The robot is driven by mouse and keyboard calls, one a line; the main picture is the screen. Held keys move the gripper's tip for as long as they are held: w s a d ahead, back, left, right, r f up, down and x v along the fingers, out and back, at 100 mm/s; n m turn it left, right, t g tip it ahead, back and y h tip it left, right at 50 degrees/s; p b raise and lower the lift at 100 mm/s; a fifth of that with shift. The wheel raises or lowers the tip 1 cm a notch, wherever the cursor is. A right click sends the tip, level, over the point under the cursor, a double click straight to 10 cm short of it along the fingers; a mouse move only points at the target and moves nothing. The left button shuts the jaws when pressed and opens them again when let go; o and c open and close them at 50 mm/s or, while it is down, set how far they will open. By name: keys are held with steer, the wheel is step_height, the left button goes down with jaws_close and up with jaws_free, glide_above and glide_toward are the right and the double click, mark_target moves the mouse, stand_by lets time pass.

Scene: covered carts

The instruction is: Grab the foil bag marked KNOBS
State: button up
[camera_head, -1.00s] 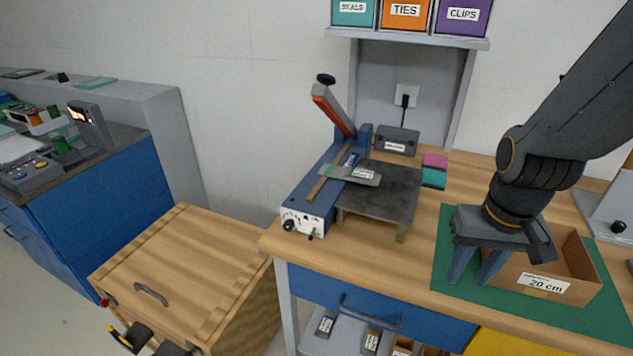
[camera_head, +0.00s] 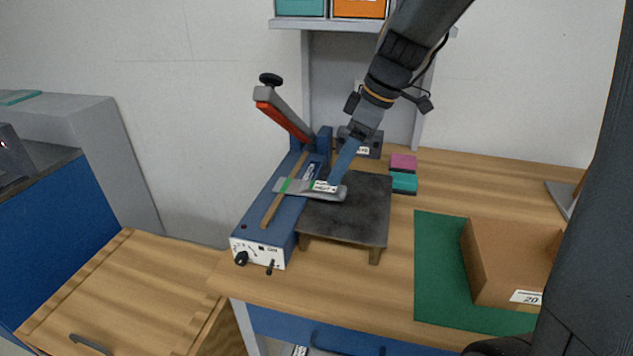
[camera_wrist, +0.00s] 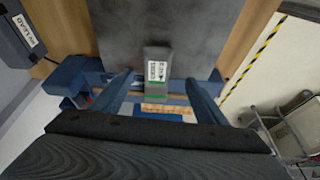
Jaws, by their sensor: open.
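A flat grey foil bag (camera_head: 300,188) with a green stripe and a white label lies across the blue heat sealer and the dark plate in front of it. In the wrist view the bag (camera_wrist: 157,55) points between my fingers, its green band near the sealer. The label's print is too small to read surely. My gripper (camera_head: 335,178) is open, pointing down at the bag's right part. In the wrist view my gripper (camera_wrist: 159,84) has one finger on each side of the bag, with gaps to both. Its height above the bag is hard to tell.
The blue sealer (camera_head: 272,215) has its red-edged lever raised behind the bag. The dark plate (camera_head: 350,222) stands on short legs. A grey box (camera_head: 372,148), pink and teal blocks (camera_head: 403,163) and a cardboard box (camera_head: 500,255) on a green mat (camera_head: 435,262) are to the right.

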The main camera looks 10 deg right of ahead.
mark_target(322, 186)
steer(key=shift+w+a+r+n, duration=0.15)
steer(key=shift+w+r+n, duration=0.15)
steer(key=shift+w, duration=0.35)
steer(key=shift+w+a+f, duration=0.1)
steer(key=shift+w, duration=0.1)
steer(key=shift+p+x, duration=0.3)
steer(key=shift+x, duration=0.9)
steer(key=a+f+p, duration=0.1)
steer(key=f, duration=0.1)
steer(key=a+f, duration=0.1)
steer(key=shift+s+a+f+p, duration=0.1)
steer(key=shift+a+f+p, duration=0.05)
steer(key=shift+f+p, duration=0.25)
steer(key=shift+a+f, duration=0.1)
steer(key=shift+f, duration=0.3)
steer(key=shift+f+b, duration=0.15)
steer(key=shift+b, duration=0.15)
steer(key=shift+c, duration=0.3)
steer(key=c, duration=1.1)
